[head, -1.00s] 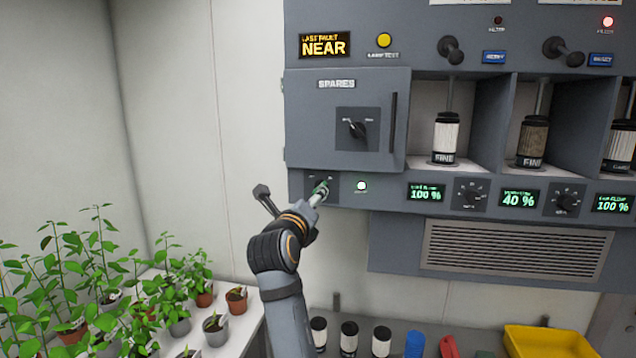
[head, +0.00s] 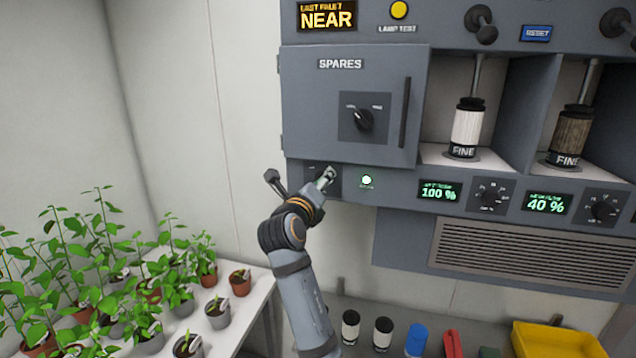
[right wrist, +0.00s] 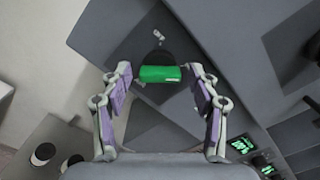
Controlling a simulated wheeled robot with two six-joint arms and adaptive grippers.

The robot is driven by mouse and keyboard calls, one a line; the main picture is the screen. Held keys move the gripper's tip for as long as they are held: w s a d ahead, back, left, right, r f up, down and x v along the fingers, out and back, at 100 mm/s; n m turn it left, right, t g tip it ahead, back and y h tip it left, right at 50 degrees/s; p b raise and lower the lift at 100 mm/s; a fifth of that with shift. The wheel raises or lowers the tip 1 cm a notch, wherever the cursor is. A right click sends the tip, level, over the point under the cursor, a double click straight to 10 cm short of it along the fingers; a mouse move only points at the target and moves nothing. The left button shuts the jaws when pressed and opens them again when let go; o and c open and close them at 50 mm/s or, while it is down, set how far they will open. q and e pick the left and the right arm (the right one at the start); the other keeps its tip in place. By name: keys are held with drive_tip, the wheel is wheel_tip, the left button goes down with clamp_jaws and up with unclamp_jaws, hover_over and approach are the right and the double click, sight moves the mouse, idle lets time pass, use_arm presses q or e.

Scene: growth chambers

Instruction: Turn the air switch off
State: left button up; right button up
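The air switch has a green handle (right wrist: 160,74) on a dark round base, seen in the right wrist view on a dark plate. In the head view its dark plate (head: 310,169) is below the SPARES door, mostly covered by my right gripper (head: 327,176). A lit lamp (head: 367,181) with a greenish-white glow is just right of it; its label is too small to read. In the right wrist view my right gripper (right wrist: 160,82) is open, with one finger on each side of the green handle and small gaps visible. My left gripper is not in view.
The SPARES door (head: 306,106) with a black knob (head: 362,120) is directly above. Displays (head: 440,192) and dials are to the right, with a vent grille (head: 520,260) below them. Potted plants (head: 217,313) stand on a bench at left. Cartridges (head: 382,331) and a yellow bin (head: 560,342) are below.

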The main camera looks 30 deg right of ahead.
drive_tip(key=shift+w+d+f, duration=0.1)
drive_tip(key=shift+d, duration=0.2)
drive_tip(key=c, duration=0.9)
drive_tip(key=shift+f+n+b, duration=0.2)
drive_tip(key=shift+n+b, duration=5.95)
drive_tip(key=shift+n, duration=2.95)
